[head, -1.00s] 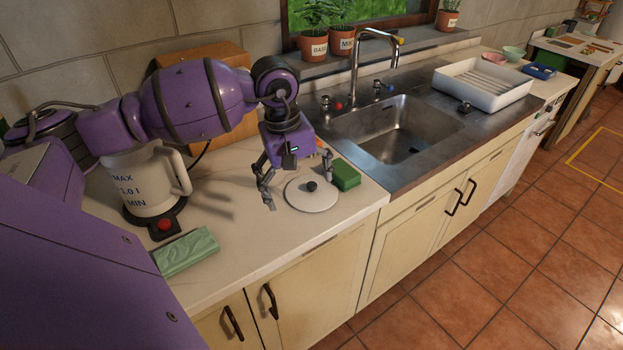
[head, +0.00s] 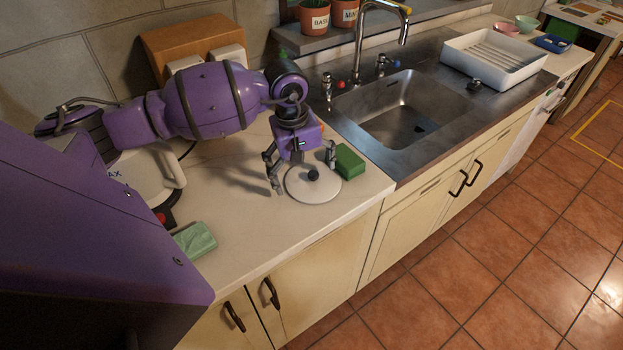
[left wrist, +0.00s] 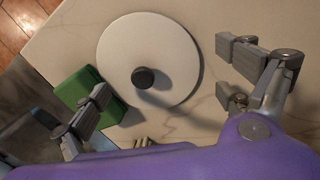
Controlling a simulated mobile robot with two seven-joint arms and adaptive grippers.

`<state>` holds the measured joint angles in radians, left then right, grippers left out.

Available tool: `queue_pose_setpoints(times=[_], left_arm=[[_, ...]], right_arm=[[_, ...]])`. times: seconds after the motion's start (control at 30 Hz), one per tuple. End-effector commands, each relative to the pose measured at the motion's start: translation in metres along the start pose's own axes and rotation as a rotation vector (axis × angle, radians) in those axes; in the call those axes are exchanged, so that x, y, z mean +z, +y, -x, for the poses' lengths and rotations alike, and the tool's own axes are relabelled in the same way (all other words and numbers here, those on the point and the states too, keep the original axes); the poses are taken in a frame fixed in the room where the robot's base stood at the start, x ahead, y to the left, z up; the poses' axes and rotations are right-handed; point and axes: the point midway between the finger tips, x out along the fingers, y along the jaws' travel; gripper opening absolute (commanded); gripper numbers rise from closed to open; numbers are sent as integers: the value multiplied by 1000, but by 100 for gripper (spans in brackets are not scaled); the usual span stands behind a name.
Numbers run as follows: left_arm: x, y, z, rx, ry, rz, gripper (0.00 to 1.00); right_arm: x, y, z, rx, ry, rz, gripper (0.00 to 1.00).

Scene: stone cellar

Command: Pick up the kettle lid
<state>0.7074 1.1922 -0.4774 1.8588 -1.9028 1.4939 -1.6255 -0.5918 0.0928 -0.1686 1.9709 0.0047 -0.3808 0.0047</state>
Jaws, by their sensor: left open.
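The kettle lid (head: 302,191) is a flat white disc with a black knob, lying on the counter in the head view. It also shows in the left wrist view (left wrist: 172,48), with its knob left of the middle. My left gripper (head: 303,172) is open and empty just above and behind the lid. In the left wrist view its fingers (left wrist: 158,98) stand wide apart, with the knob between them in the picture. The white kettle body (head: 150,178) stands on its dark base at the left, partly hidden by my arm. My right gripper is not in view.
A green sponge (head: 350,161) lies close beside the lid on the right. A folded green cloth (head: 195,240) lies on the counter at the left front. The sink (head: 400,112) is to the right. The counter in front of the lid is clear.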

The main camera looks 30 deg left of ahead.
Motion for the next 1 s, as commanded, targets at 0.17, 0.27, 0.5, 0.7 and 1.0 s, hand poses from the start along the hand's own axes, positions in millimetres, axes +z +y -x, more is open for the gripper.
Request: queue_pose_setpoints(times=[0.17, 0.27, 0.5, 0.7, 1.0], left_arm=[[0, 0, -13, -1, 0, -1, 95], [0, 0, -14, -1, 1, -1, 95], [0, 0, -14, -1, 0, -1, 75], [0, 0, -14, -1, 0, -1, 49], [0, 0, -13, -1, 0, -1, 37]], right_arm=[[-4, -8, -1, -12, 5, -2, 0], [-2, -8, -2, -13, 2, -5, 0], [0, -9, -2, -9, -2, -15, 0], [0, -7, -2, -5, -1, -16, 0], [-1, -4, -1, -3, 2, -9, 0]])
